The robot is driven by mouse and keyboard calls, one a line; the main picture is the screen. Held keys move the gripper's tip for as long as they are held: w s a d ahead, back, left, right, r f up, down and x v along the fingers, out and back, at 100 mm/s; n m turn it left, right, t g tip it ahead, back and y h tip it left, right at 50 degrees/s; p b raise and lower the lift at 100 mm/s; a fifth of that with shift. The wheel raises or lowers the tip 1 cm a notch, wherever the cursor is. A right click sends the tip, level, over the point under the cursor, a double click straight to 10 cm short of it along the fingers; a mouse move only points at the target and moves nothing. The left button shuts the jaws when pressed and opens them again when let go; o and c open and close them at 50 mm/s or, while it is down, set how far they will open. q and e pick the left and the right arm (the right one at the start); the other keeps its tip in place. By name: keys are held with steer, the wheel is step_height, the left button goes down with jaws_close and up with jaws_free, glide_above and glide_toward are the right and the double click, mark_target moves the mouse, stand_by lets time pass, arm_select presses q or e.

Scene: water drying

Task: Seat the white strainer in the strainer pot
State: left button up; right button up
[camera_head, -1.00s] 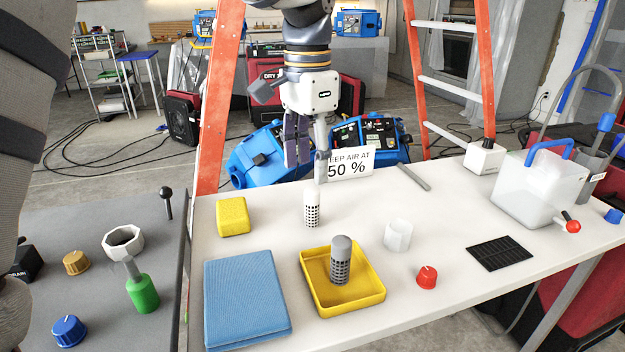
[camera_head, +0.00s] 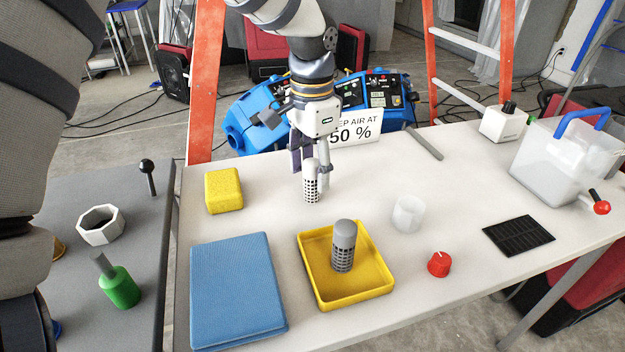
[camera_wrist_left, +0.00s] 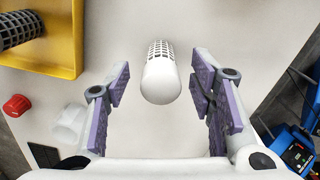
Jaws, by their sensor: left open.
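The white strainer (camera_head: 311,185), a rounded cylinder with a dark-holed lower part, stands upright on the white table. My left gripper (camera_head: 310,165) is open above and around it. In the left wrist view the strainer (camera_wrist_left: 161,78) shows between the spread purple pads of the gripper (camera_wrist_left: 162,88), with a gap on each side. A small translucent white cup (camera_head: 408,214), which looks like the strainer pot, stands to the right of the strainer; it also shows in the left wrist view (camera_wrist_left: 70,122). My right gripper is not in view.
A yellow tray (camera_head: 377,287) holds a grey-topped strainer (camera_head: 343,247). A yellow sponge (camera_head: 224,190), blue cloth (camera_head: 237,290), red knob (camera_head: 439,264) and black grid (camera_head: 518,235) lie around. A white sign (camera_head: 355,127) stands behind the gripper. The table between strainer and cup is clear.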

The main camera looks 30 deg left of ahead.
arm_select(q)
steer(key=shift+f, duration=0.15)
jaws_close()
